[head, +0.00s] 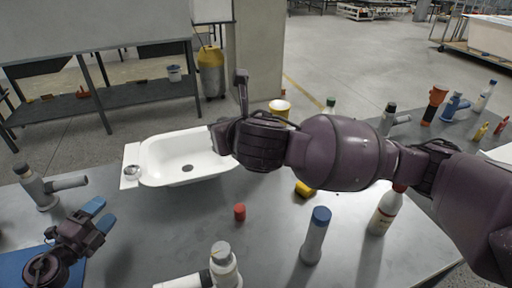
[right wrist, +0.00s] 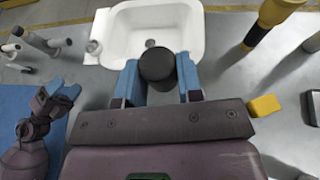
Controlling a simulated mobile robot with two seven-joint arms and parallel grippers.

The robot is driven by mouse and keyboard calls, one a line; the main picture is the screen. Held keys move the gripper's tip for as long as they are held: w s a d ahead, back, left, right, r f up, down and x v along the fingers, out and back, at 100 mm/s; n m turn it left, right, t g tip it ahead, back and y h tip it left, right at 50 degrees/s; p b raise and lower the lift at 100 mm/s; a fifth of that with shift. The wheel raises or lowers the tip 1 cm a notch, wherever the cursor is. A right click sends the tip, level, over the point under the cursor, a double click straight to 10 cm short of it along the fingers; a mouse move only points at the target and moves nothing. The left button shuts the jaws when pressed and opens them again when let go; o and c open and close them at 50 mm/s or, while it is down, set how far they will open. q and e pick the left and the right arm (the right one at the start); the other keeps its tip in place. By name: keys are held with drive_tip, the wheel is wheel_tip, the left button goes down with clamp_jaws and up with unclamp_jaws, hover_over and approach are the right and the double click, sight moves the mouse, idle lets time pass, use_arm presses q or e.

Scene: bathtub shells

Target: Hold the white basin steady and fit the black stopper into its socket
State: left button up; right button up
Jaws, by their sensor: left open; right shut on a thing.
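The white basin (head: 157,158) sits on the grey table, with a dark round drain hole (head: 187,168) in its floor. It shows at the top of the right wrist view (right wrist: 120,35), where a dark spot is on its floor. My right gripper (right wrist: 157,64) is shut on the black stopper (right wrist: 158,66), its blue fingers on either side, at the basin's near edge in that view. In the head view my right arm hides the stopper and the basin's right end. My left gripper (head: 99,214) is open and empty, left of and nearer than the basin, not touching it.
A grey fitting (head: 40,188) stands left of the basin. A red cap (head: 240,211), a blue-topped cylinder (head: 316,235), a white bottle (head: 385,212) and a grey fitting (head: 223,265) stand in front. A yellow block (right wrist: 264,105) lies right. Bare table lies just before the basin.

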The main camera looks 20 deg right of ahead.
sight(136, 177)
drive_tip(key=w+a+r+n+g+y, duration=0.15)
drive_tip(key=w+a, duration=0.25)
drive_tip(key=a, duration=0.4)
drive_tip(key=w+a+r+n+g+y, duration=0.1)
drive_tip(key=w+a+r+n+y, duration=0.25)
drive_tip(key=a, duration=0.45)
drive_tip(key=w+a+r+n+g+y, duration=0.1)
drive_tip(key=w+a+r+n+y, duration=0.1)
drive_tip(key=w+a, duration=0.45)
use_arm(q)
drive_tip(key=x, duration=1.2)
use_arm(e)
wheel_tip(136, 177, down, 10)
drive_tip(key=w+a+n+g+y, duration=0.1)
drive_tip(key=a+n+g+y, duration=0.1)
drive_tip(key=n+g, duration=0.3)
drive_tip(key=shift+w+r+y, duration=0.25)
drive_tip(key=shift+w+y, duration=0.15)
drive_tip(key=shift+y, duration=0.3)
